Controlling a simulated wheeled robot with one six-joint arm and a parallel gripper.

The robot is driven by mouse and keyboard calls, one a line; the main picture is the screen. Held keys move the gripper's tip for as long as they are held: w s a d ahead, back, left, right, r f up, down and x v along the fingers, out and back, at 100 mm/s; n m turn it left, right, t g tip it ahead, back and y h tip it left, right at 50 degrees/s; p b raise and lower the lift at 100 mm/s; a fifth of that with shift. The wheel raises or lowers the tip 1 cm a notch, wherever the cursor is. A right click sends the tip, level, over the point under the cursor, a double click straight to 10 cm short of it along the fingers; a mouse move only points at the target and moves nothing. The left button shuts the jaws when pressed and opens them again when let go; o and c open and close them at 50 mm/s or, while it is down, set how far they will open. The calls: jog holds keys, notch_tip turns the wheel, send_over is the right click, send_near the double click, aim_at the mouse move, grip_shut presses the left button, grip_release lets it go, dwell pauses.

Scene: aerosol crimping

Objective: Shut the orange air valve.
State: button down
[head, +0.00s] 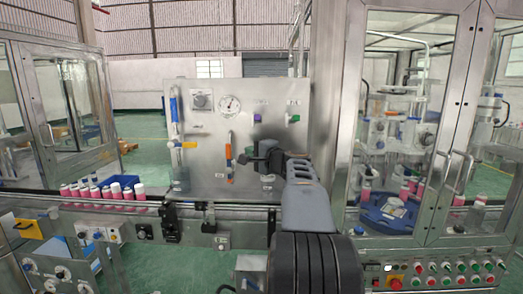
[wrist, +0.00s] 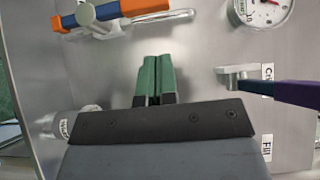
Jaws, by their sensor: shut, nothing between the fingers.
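An orange handle (head: 228,151) stands upright on the steel panel below the gauge. In the wrist view an orange and blue bar (wrist: 146,8) with a metal fitting lies across the upper left. A second, horizontal orange handle (head: 188,144) is further left, beside an upright blue handle (head: 174,105). I cannot tell from the frames which is the air valve. My gripper (head: 245,158) is in front of the panel, just right of the upright orange handle. In the wrist view its green fingertips (wrist: 157,60) are together, empty and apart from the orange and blue bar.
A purple handle (wrist: 295,94) on a grey lever is close on the right in the wrist view. A gauge (head: 229,104) and a green knob (head: 293,118) are on the panel. Pink bottles (head: 85,192) line the conveyor at the left. A glass cabinet (head: 400,130) stands right.

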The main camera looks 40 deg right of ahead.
aim_at(229, 158)
jog(key=shift+w+a+p, duration=0.35)
jog(key=shift+w+a, duration=0.4)
jog(key=shift+w, duration=0.2)
jog(key=shift+w+a+p, duration=0.35)
jog(key=shift+w+a, duration=0.4)
jog(key=shift+w, duration=0.15)
jog(key=shift+s, duration=0.1)
